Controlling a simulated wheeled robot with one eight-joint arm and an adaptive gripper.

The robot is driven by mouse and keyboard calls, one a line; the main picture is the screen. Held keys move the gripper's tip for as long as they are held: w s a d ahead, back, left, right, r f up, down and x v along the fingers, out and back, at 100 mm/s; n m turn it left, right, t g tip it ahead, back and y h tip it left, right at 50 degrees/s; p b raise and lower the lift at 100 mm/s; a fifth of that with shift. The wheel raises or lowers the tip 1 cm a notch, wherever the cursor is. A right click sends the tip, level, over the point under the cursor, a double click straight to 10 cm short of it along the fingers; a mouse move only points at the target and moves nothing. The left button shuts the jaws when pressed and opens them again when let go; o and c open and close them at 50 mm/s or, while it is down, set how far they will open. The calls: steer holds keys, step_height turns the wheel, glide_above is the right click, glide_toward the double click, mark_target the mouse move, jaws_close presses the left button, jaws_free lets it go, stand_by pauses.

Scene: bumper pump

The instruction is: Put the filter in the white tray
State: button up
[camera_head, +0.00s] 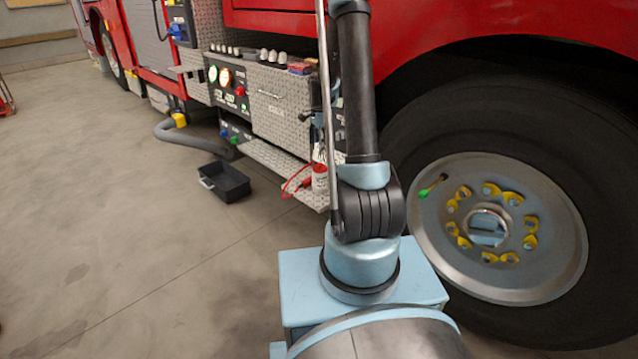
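I cannot make out a clear filter or a white tray in the head view. A black tray with a pale handle (232,186) lies on the floor left of the step. My arm rises from its base and leaves the top of the picture, so my gripper is not visible.
A red fire truck fills the back and right, with a large wheel (500,225) close to my base. Small items line the ledge above the control panel (232,86). A grey hose (185,138) reaches the floor. The floor (120,240) at left is clear.

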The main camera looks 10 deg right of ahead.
mark_target(320, 164)
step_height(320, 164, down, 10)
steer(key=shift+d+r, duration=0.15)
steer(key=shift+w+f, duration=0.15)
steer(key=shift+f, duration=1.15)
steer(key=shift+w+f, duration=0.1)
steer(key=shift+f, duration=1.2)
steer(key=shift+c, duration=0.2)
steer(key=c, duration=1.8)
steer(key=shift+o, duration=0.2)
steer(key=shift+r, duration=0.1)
